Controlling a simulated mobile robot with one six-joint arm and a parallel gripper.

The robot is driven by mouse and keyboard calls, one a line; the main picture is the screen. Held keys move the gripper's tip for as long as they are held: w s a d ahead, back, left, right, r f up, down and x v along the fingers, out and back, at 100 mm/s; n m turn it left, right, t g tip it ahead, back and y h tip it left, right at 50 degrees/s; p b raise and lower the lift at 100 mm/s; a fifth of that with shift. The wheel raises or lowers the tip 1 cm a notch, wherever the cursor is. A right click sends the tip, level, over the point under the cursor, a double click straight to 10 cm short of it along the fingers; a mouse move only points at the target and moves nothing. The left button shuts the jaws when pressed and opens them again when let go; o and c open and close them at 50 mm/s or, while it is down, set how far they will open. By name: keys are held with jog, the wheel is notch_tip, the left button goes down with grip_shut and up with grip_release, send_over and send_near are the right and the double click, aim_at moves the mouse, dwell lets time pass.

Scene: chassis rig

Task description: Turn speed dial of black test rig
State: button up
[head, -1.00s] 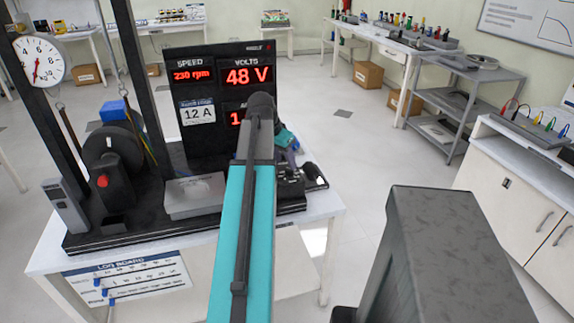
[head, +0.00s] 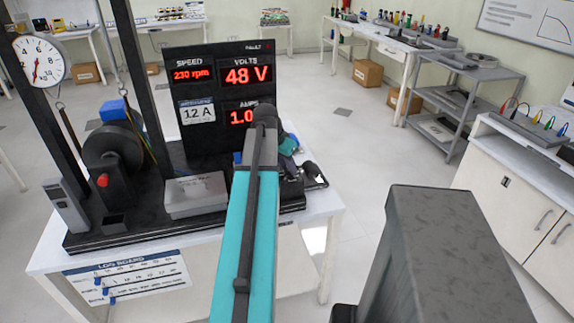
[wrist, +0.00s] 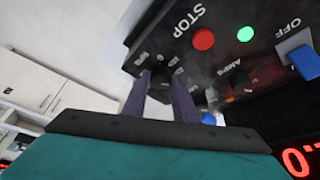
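The black test rig (head: 140,222) stands on a white table, its display reading 230 rpm, 48 V and 1.0 amps. In the wrist view its black control panel (wrist: 215,70) appears upside down. A dark dial (wrist: 160,74), with small lettering around it that I cannot read, sits near the panel's edge. My gripper (wrist: 162,80) has its two fingers apart, with the tips around the dial. I cannot see whether they touch it. In the head view my teal arm hides most of the gripper and panel.
The red STOP button (wrist: 204,39), a green light (wrist: 245,34) and the blue OFF switch (wrist: 304,62) are on the same panel. A blue knob (wrist: 208,118) is close to the right finger. A grey box (head: 195,196) and a wheel (head: 113,148) are on the rig's left.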

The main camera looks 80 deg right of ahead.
jog(key=shift+w, duration=0.1)
jog(key=c, duration=0.4)
jog(key=shift+o, duration=0.2)
jog(key=shift+w+d+r, duration=0.1)
jog(key=shift+d, duration=0.4)
jog(key=shift+a, duration=0.35)
jog(key=shift+n, duration=0.4)
jog(key=shift+a+n+t+h+p, duration=0.1)
jog(key=shift+n+t+h+p, duration=0.3)
jog(key=shift+n, duration=0.3)
jog(key=n, duration=0.1)
jog(key=n+t, duration=0.1)
jog(key=n, duration=0.2)
jog(key=shift+s+t+p, duration=0.25)
jog(key=shift+t+p, duration=0.15)
jog(key=n+t, duration=0.1)
jog(key=n, duration=0.3)
jog(key=shift+s, duration=0.15)
jog(key=n+t, duration=0.1)
jog(key=n, duration=0.2)
jog(key=n+t+y, duration=0.1)
jog(key=n, duration=0.2)
jog(key=shift+s+d+y, duration=0.15)
jog(key=shift+d+y, duration=0.05)
jog(key=shift+y, duration=0.1)
jog(key=shift+n+t+y, duration=0.6)
jog(key=shift+n+y, duration=0.1)
jog(key=shift+n, duration=1.4)
